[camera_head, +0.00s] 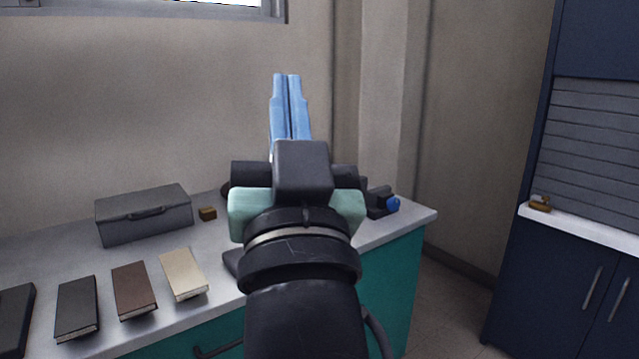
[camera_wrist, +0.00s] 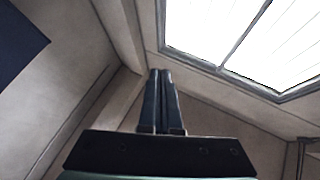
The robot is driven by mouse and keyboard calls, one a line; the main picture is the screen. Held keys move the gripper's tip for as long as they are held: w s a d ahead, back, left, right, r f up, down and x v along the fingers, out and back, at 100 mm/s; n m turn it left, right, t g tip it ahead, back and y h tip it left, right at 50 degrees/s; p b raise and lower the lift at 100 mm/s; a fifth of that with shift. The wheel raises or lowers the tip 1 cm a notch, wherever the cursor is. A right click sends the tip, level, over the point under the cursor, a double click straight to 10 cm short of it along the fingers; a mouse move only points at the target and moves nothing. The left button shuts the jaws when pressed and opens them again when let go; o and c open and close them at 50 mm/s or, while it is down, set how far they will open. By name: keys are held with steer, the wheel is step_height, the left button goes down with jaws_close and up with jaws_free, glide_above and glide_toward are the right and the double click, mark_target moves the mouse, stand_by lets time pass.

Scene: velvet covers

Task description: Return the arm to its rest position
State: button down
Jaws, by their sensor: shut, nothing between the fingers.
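My gripper (camera_head: 288,76) has blue fingers held side by side and shut, with nothing between them. In the head view it points up and away, raised above the counter, in front of the wall. My arm hides part of the counter behind it. In the wrist view my gripper (camera_wrist: 161,72) shows its two shut fingertips against the upper wall and a bright window (camera_wrist: 245,45).
The grey counter (camera_head: 60,250) over teal cabinets holds a grey metal box (camera_head: 145,215), a small brown block (camera_head: 207,213), several books including a cream one (camera_head: 183,273), and a dark item with a blue knob (camera_head: 393,204). A navy cabinet (camera_head: 555,280) stands right. Floor shows between.

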steer(key=s+d+r+t+h, duration=0.25)
steer(key=s+r, duration=0.25)
steer(key=s, duration=0.4)
step_height(320, 180, up, 24)
steer(key=p, duration=2.3)
steer(key=shift+r+p, duration=0.2)
steer(key=shift+p, duration=0.2)
steer(key=shift+h, duration=0.25)
